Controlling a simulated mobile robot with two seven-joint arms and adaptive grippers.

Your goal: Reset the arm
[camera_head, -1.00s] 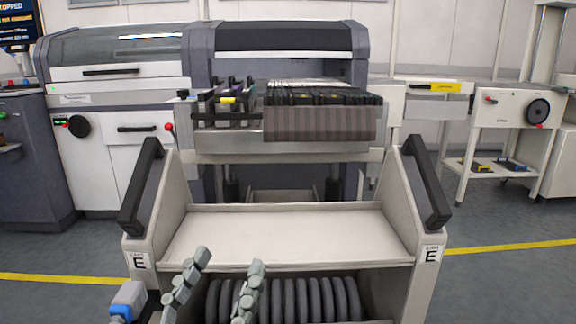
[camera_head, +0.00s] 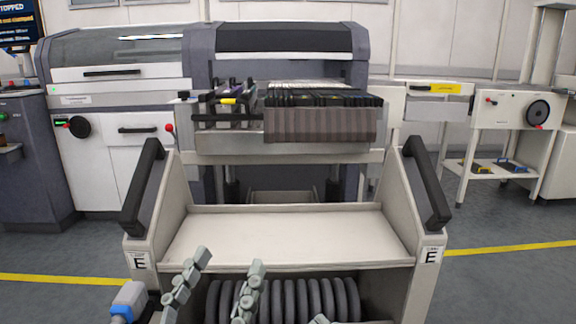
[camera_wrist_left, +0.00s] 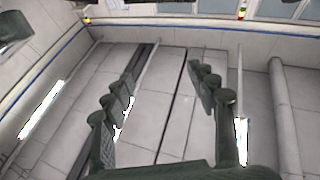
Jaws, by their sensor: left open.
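My left gripper (camera_head: 229,260) shows at the bottom of the head view, in front of the trolley's lower opening. Its two jointed grey fingers are spread apart with nothing between them. The left wrist view also shows the left gripper (camera_wrist_left: 160,65) open and empty, with pale panels and a wall beyond it. A small grey tip (camera_head: 320,319) pokes in at the bottom edge of the head view. It looks like a fingertip of my right gripper, but the rest is out of frame.
A cream feeder trolley (camera_head: 285,238) labelled E stands close ahead, with black handles on both sides and dark coiled hose below. Feeders (camera_head: 320,97) sit behind it on the machine (camera_head: 287,37). A white cart (camera_head: 510,108) stands at right. Floor is clear at right.

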